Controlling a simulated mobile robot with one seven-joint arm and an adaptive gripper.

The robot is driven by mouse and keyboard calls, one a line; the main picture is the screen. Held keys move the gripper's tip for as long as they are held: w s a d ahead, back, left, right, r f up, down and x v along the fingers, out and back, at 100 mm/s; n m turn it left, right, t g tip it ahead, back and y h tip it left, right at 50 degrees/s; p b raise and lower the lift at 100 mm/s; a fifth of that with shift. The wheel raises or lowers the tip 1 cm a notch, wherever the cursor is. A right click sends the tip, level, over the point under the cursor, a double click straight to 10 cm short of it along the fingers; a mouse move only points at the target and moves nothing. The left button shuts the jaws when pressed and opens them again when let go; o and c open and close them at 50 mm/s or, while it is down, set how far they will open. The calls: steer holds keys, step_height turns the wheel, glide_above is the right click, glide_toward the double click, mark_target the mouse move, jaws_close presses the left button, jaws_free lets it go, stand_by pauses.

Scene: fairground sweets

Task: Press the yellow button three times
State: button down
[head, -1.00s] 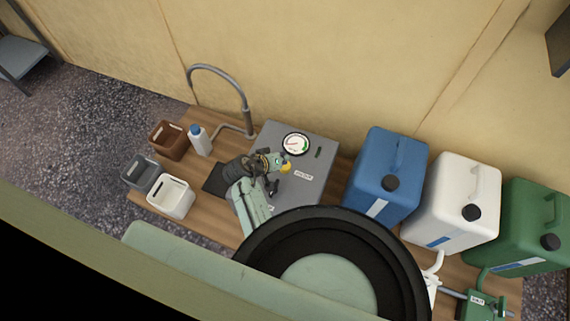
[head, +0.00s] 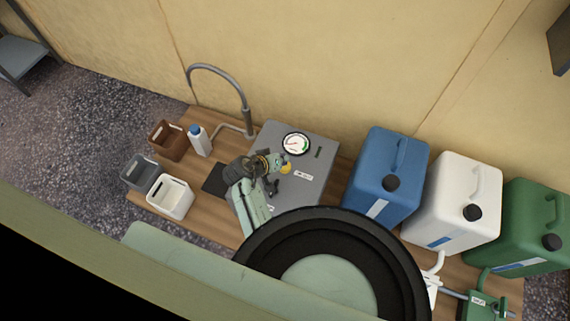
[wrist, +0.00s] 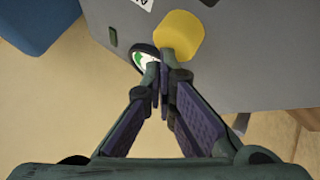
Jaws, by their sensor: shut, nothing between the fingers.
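The yellow button (wrist: 180,35) is a round knob on the grey panel box (wrist: 240,50). In the head view the yellow button (head: 286,169) shows just beside my gripper (head: 278,166), partly covered by it. In the wrist view my gripper (wrist: 164,68) is shut and empty. Its fingertips are at the lower edge of the button in the picture. I cannot tell whether they touch it. The box (head: 318,185) also carries a round dial gauge (head: 296,144), which the fingers partly hide in the wrist view.
Blue (head: 385,170), white (head: 455,200) and green (head: 530,225) canisters stand right of the box. A curved tap (head: 246,105), a white bottle (head: 200,141) and brown (head: 167,140), grey (head: 141,173) and white (head: 170,197) bins are on the left. A wall stands behind.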

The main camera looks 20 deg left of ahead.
steer(key=shift+f+b, duration=0.3)
steer(key=shift+f, duration=0.3)
stand_by(0.5)
steer(key=shift+s+r+p, duration=0.1)
steer(key=shift+r+p, duration=1.05)
steer(key=shift+r, duration=0.15)
step_height(320, 180, up, 5)
steer(key=p, duration=0.4)
steer(key=shift+p, duration=0.3)
